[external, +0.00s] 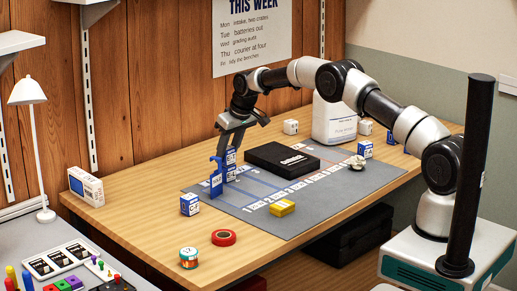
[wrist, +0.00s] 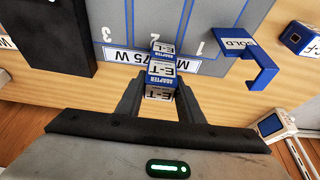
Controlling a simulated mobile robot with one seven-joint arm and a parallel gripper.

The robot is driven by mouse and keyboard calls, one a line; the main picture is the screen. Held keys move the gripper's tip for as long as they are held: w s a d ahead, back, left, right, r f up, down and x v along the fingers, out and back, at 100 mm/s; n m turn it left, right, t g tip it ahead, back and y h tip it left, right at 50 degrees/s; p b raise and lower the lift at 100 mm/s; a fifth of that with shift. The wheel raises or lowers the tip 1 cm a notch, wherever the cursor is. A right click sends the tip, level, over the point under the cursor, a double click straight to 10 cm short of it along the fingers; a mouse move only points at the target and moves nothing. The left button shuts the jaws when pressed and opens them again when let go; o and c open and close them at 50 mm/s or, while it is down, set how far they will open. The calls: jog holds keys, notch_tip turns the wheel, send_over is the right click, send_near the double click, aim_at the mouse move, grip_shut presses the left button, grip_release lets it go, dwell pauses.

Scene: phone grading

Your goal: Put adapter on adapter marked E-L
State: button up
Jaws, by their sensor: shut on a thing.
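My gripper (external: 231,147) points down over the left part of the mat, its fingers closed on the sides of a small blue-and-white adapter marked E-T (wrist: 160,72), which also shows in the external view (external: 230,157). Just below it stands a second adapter marked E-L (wrist: 163,47), also seen in the external view (external: 230,174). The two are lined up one above the other. I cannot tell whether they touch or a thin gap is left. The held adapter hides part of the lower one in the wrist view.
A blue SOLD stand (external: 216,178) is close beside the stack. A black box (external: 283,158) lies to the right on the grey mat (external: 245,228). A yellow box (external: 282,207) and another blue-white cube (external: 190,204) are nearer the front. A white jug (external: 334,120) stands behind.

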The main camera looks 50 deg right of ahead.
jog(key=shift+f, duration=0.15)
jog(key=o, duration=1.1)
jog(key=shift+c, duration=0.2)
